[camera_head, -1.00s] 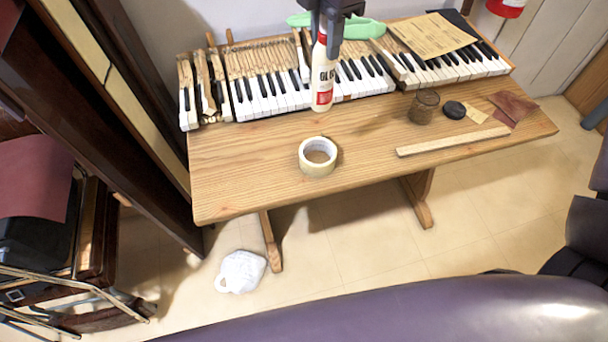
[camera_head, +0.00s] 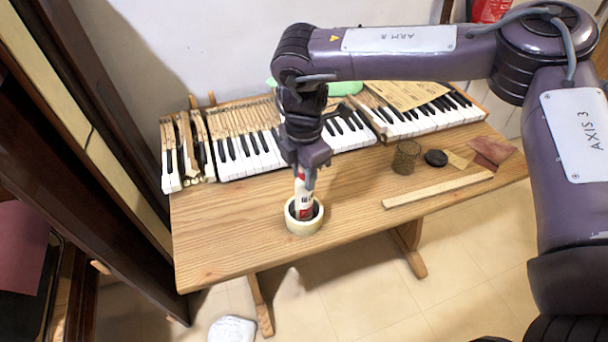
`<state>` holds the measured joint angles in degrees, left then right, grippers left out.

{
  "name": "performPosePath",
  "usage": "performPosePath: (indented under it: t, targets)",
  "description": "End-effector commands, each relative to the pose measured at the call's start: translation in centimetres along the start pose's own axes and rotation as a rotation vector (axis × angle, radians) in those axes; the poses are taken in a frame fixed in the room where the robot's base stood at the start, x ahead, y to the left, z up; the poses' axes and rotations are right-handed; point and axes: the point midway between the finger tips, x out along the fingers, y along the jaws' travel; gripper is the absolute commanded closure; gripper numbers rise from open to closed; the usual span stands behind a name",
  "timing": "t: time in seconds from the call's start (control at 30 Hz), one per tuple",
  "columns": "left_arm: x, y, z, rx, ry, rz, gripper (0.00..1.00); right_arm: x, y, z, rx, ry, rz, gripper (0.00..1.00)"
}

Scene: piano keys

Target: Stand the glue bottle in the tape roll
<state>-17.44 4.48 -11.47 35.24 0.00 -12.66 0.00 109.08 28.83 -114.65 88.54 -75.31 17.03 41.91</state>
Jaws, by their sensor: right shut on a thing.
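The glue bottle (camera_head: 303,200), white with a red label, stands about upright at the tape roll. My right gripper (camera_head: 305,178) is shut on its upper part from above and hides its top. The pale yellow tape roll (camera_head: 304,225) lies flat on the wooden table. The bottle's lower end is within the ring, behind its near wall. Whether the bottle's base touches the table is hidden. My left gripper is not in view.
Piano keys (camera_head: 245,150) line the table's back. Right of the roll are a brown jar (camera_head: 405,157), a black round thing (camera_head: 436,158) and a wooden strip (camera_head: 437,190). The wooden table (camera_head: 225,235) is bare left of the roll.

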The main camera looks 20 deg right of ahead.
Motion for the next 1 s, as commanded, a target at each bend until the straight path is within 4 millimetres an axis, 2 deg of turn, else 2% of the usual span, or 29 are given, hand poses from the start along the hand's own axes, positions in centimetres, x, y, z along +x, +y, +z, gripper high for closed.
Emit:
performPosePath:
  t: [0.13,0.5,0.53,0.67,1.0]
  targets:
    - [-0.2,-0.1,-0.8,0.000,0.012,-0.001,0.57,1.2,0.0,0.0,-0.001,0.000,0.002,1.00]
    - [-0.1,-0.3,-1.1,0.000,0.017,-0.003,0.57,1.7,0.0,0.0,0.000,0.001,0.001,1.00]
    - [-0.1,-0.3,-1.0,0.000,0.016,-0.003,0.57,1.6,0.0,0.0,0.000,0.000,0.001,0.65]
    - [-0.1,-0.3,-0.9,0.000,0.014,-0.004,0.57,1.6,0.0,0.0,0.000,0.000,0.001,0.48]
    - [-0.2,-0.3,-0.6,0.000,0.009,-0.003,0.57,1.2,0.0,0.0,-0.001,-0.001,0.002,0.47]
